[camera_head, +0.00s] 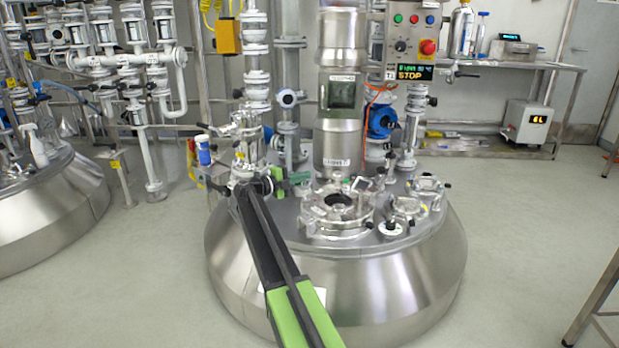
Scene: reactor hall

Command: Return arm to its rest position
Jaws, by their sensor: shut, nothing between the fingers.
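My black and green arm (265,240) reaches from the bottom edge up and to the left, over the near left side of the reactor lid. Its far end bends to the right near the glass valve fittings. My gripper (294,179) is small there, beside green parts at the lid's back left. It looks shut, with nothing seen in it. The steel reactor (400,285) stands below the arm. Its round open port (338,200) lies to the right of my gripper. My arm hides part of the lid and the vessel's side.
A steel column (341,130) rises behind the port. A control box (413,32) with a red knob and a display reading STOP hangs at the upper right. Glass piping (140,90) and another vessel (45,215) stand at left. A shelf (500,62) is at right.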

